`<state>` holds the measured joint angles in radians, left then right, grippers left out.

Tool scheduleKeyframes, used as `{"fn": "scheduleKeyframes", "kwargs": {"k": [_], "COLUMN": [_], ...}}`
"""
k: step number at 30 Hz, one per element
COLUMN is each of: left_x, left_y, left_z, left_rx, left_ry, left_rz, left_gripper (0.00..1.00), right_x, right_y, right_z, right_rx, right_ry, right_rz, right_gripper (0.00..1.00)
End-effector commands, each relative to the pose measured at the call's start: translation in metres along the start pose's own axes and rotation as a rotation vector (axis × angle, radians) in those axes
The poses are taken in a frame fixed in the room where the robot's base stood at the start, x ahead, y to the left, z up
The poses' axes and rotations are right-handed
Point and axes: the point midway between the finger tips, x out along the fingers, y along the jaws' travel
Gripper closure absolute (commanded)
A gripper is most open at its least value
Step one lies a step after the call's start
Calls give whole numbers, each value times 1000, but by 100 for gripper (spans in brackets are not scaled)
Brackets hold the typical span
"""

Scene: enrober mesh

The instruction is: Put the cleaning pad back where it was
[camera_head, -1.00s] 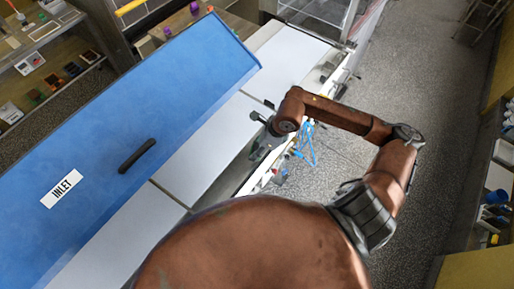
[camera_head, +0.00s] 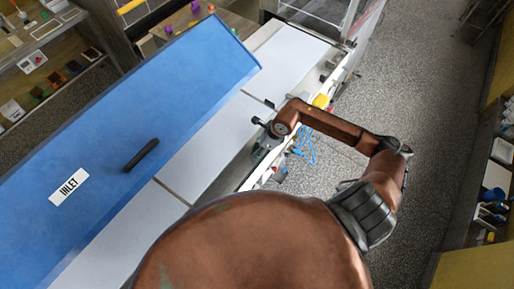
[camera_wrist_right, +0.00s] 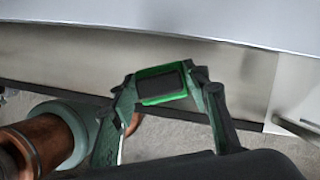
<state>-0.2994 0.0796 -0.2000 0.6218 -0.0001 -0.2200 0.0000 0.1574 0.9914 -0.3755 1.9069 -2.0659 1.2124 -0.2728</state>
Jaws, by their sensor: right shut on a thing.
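My right gripper (camera_wrist_right: 165,92) is shut on a small block with a dark face and a bright green rim, which I take to be the cleaning pad (camera_wrist_right: 162,84). It sits between the two fingertips in the right wrist view. Below it lies grey floor, and a pale machine side is beyond it. In the head view my right wrist and gripper (camera_head: 264,123) are small and partly hidden by the arm, at the white machine's right edge; I cannot make out the pad there. My left gripper is not in view.
A blue cover (camera_head: 105,130) with an INLET label (camera_head: 69,187) and dark handle (camera_head: 141,155) stands left of white panels (camera_head: 215,140). Blue cables (camera_head: 306,148) and a yellow thing (camera_head: 321,101) are beside my right arm. Speckled floor (camera_head: 400,90) is clear at right.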

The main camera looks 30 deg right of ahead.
Motion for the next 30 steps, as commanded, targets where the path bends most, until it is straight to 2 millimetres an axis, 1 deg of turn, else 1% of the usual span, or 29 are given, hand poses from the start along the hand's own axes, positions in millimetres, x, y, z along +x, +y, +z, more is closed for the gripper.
{"fn": "scheduleKeyframes", "kwargs": {"k": [1,2,9,17,20,23,26,30], "left_x": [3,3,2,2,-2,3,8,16], "left_y": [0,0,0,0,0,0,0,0], "left_z": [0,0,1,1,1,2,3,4], "left_rx": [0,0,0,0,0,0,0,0], "left_ry": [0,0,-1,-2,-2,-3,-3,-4], "left_rz": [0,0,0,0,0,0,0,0], "left_gripper": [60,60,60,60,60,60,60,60], "right_x": [2,3,1,1,-2,-12,-30,-61], "right_y": [0,0,0,0,0,-2,-2,-2], "right_z": [-1,-1,-1,0,1,0,-1,-2], "right_rx": [0,0,0,0,0,-2,-3,-2], "right_ry": [0,0,0,0,0,0,2,2], "right_rz": [0,0,0,0,0,-4,-5,-5], "right_gripper": [77,57,40,40,40,40,40,40]}}
